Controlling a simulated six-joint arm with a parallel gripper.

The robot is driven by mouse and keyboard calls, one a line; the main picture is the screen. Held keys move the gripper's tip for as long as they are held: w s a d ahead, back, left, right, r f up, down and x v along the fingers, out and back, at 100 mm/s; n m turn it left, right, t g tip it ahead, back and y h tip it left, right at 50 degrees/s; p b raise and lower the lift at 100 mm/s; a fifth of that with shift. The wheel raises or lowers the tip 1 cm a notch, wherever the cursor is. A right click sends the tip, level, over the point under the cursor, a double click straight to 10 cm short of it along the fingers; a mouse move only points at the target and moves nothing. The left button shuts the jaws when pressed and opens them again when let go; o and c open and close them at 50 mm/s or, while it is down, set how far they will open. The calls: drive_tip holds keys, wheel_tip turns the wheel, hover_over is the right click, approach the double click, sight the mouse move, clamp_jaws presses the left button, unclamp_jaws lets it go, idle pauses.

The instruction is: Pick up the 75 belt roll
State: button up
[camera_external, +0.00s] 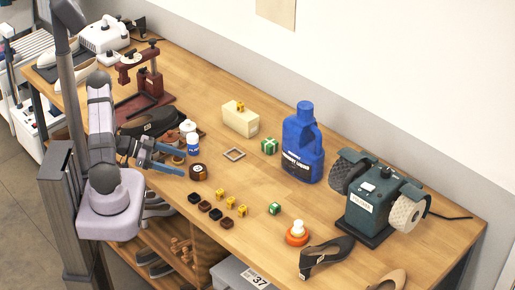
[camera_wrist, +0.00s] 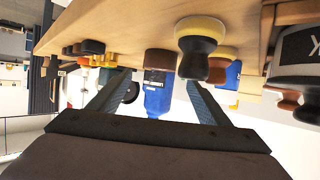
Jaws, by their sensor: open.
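A small dark brown roll (camera_external: 199,172) stands on the table in the external view, with a pale label too small to read; it looks like the 75 belt roll. My gripper (camera_external: 182,163) is open and empty, its blue-grey fingers pointing towards the roll from the left, with a short gap between. In the wrist view the scene hangs upside down. A brown roll-like shape (camera_wrist: 160,60) shows there between the open fingers of my gripper (camera_wrist: 160,82), in front of a big blue bottle (camera_wrist: 157,98).
A small white-and-blue bottle (camera_external: 193,145) stands close behind the roll. Small dark and yellow blocks (camera_external: 215,214) lie to its front right. A yellow-and-black knob (camera_wrist: 201,45) is near the fingers.

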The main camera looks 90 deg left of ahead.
sight(199, 168)
drive_tip(key=shift+p+x, duration=0.7)
drive_tip(key=shift+x, duration=2.3)
drive_tip(key=shift+f, duration=0.1)
drive_tip(key=shift+c, duration=0.3)
drive_tip(key=c, duration=1.1)
drive_tip(key=shift+c, duration=0.2)
wheel_tip(199, 168, up, 10)
drive_tip(key=b, duration=0.1)
